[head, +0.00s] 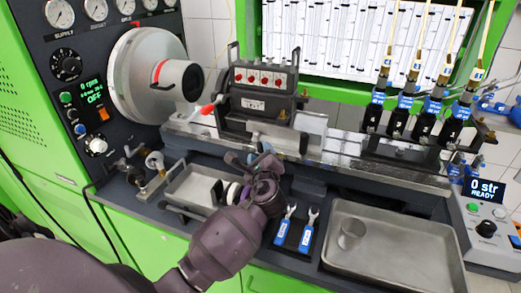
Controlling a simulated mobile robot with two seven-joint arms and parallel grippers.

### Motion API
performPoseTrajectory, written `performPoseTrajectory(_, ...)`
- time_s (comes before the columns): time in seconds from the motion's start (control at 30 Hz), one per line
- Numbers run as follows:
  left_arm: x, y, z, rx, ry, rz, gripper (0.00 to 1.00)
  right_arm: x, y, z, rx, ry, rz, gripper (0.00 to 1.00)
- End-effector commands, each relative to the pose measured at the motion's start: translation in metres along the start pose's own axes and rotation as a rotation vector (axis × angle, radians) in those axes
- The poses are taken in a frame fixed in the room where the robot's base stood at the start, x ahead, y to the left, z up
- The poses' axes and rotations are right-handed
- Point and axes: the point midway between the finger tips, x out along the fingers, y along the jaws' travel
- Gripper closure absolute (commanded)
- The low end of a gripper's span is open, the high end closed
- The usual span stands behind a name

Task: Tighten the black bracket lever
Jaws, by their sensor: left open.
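The pump (257,100), a dark block with red caps on its front, sits on the bench rail. Slim black upright handles stand at its sides, and a short black lever (304,142) hangs at the lower right of its mount. I cannot tell for sure which of these is the bracket lever, nor how tight it is. My left gripper (253,160) is open, just in front of the rail and below the pump, left of the short lever and apart from it. Its wrist hides part of the bench behind. My right gripper is out of view.
A large metal tray (395,278) with a cup (351,234) lies at the front right. Two blue-handled wrenches (296,229) lie beside my left wrist. A small tray (190,187) is at the left. The large drive wheel (135,75) stands left of the pump; injectors stand right.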

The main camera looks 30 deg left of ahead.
Motion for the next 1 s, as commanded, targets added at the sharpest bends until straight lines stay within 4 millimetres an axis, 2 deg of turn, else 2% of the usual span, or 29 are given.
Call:
performPoseTrajectory(0.2, 0.021, 0.000, 0.000, 0.000, -0.001, 0.000, 0.52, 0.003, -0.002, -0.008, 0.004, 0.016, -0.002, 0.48)
performPoseTrajectory(0.57, 0.025, 0.000, 0.000, -0.001, 0.000, 0.000, 0.52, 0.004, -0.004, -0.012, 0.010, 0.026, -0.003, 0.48)
performPoseTrajectory(0.67, 0.025, 0.000, 0.000, -0.001, 0.000, 0.000, 0.64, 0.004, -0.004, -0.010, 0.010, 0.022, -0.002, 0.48)
performPoseTrajectory(0.9, 0.025, 0.000, 0.000, -0.001, 0.000, 0.000, 1.00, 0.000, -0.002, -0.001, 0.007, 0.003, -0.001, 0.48)
performPoseTrajectory(1.0, 0.025, 0.000, 0.000, -0.001, 0.000, 0.000, 1.00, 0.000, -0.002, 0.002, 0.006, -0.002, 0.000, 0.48)
